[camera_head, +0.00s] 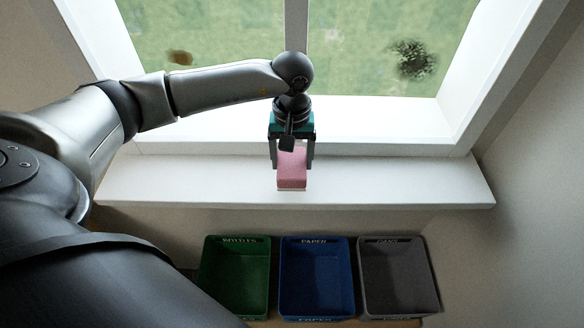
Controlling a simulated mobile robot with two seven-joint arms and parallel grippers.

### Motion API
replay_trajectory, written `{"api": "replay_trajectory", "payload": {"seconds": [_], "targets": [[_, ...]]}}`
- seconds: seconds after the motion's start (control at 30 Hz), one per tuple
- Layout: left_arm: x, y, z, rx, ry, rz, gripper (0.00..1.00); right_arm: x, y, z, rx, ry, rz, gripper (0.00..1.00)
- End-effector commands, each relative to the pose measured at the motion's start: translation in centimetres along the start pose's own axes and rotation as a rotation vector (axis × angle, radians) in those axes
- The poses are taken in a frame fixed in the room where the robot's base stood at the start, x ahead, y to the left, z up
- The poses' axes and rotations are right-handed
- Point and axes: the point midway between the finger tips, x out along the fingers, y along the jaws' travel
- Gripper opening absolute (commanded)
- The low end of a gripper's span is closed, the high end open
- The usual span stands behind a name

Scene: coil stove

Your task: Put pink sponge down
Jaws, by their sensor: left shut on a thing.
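The pink sponge (292,170) is a small pink block with a pale lower edge, in the middle of the view, in front of the window. My left gripper (292,160) comes in from the left, points downward and is shut on the sponge, with one dark finger on each side of it. The sponge is over the white windowsill (400,182), near its front edge. I cannot tell whether it touches the sill. My right gripper is not in view.
Below the sill stand a green bin (238,240), a blue bin (316,241) and a grey bin (393,240) in a row. The window frame (380,148) rises behind the sill. The sill is clear on both sides of the sponge. A wall (535,200) closes off the right.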

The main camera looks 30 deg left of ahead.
Motion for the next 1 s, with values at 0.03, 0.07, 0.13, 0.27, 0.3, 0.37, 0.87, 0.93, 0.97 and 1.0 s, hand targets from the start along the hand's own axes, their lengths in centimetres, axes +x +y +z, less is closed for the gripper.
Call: {"api": "replay_trajectory", "payload": {"seconds": [0.03,0.07,0.13,0.27,0.3,0.37,0.87,0.93,0.97,1.0], "targets": [[0.3,0.0,0.0,0.0,-0.001,0.0,0.32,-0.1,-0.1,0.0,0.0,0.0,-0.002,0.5],[0.6,0.0,0.0,0.0,-0.001,0.0,0.32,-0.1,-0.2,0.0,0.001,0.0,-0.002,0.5],[1.3,0.0,0.1,0.002,-0.002,-0.002,0.32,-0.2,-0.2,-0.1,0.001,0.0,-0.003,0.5],[3.3,0.0,0.1,0.0,-0.003,-0.002,0.32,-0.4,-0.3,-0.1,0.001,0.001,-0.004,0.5],[3.7,0.0,0.1,0.0,-0.002,-0.001,0.32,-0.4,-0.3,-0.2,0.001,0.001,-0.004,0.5],[3.9,0.0,0.0,0.001,0.0,0.0,0.32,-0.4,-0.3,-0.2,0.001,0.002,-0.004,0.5],[4.2,0.0,0.0,0.001,0.001,0.0,0.93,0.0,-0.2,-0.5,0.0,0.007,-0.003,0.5],[4.2,0.0,0.0,0.001,0.001,0.0,1.0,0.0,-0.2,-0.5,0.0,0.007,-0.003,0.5],[4.2,0.0,0.0,0.001,0.001,0.0,1.0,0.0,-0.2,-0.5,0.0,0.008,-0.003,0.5],[4.2,0.0,0.0,0.001,0.001,0.0,1.0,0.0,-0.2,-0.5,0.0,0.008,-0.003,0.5]]}}
